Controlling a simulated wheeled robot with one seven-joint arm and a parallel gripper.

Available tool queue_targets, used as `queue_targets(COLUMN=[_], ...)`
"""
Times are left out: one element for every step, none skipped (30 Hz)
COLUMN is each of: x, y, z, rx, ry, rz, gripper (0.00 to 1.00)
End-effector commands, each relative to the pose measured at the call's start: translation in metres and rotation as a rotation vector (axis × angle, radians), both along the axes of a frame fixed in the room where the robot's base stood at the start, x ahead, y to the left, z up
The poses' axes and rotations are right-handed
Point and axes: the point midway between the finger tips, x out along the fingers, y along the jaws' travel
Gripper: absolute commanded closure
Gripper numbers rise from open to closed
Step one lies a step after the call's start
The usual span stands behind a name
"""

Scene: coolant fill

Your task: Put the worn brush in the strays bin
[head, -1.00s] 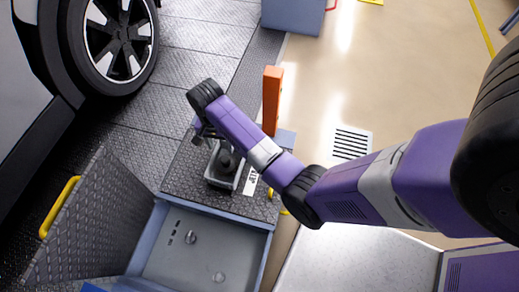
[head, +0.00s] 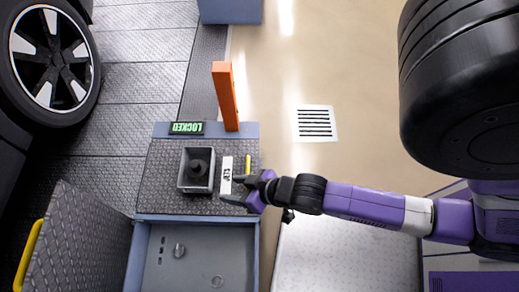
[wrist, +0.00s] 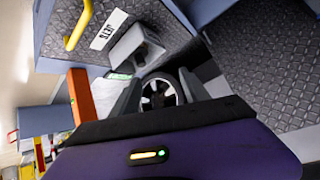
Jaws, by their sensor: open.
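I cannot pick out a worn brush for certain. A grey square open container (head: 184,185) with a dark rounded thing (head: 199,168) in it stands on the dark tread-plate top. A white label (head: 227,175) lies to its right; its text is too small to read surely. The container also shows in the wrist view (wrist: 128,45), by the label (wrist: 108,29). My gripper (head: 246,192) is open at the plate's right edge, right of the label, fingers towards the left. Its fingers show in the wrist view (wrist: 160,93) with nothing seen held between them.
An orange post (head: 224,95) and a green "LOCKED" display (head: 186,128) stand at the plate's far edge. A yellow bar (head: 248,165) is beside my gripper. In front is an open blue-grey compartment (head: 200,262) with small round pieces; its raised lid (head: 75,245) is left. A wheel (head: 50,65) is far left.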

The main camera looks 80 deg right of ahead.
Motion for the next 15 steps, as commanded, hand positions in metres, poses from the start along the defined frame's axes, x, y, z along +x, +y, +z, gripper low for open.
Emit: queue_targets(x=[-0.017,-0.023,-0.032,-0.037,-0.043,-0.050,-0.055,-0.059,-0.064,-0.068,-0.070,-0.073,-0.076,-0.077,-0.079], y=[0.007,0.010,0.014,0.017,0.020,0.024,0.026,0.028,0.031,0.032,0.033,0.035,0.036,0.036,0.037], z=[0.019,0.032,0.050,0.063,0.078,0.096,0.109,0.123,0.139,0.151,0.161,0.174,0.181,0.188,0.195], rx=[-0.029,-0.048,-0.073,-0.093,-0.112,-0.136,-0.154,-0.171,-0.191,-0.206,-0.219,-0.235,-0.244,-0.253,-0.262], ry=[-0.039,-0.068,-0.108,-0.137,-0.167,-0.204,-0.231,-0.256,-0.289,-0.311,-0.330,-0.353,-0.369,-0.380,-0.394], rz=[0.038,0.062,0.090,0.111,0.130,0.153,0.170,0.183,0.200,0.211,0.220,0.230,0.236,0.240,0.246], gripper=[0.46,0.46,0.46,0.46,0.46,0.46,0.46,0.46,0.46,0.46,0.46,0.46,0.46,0.46,0.46])
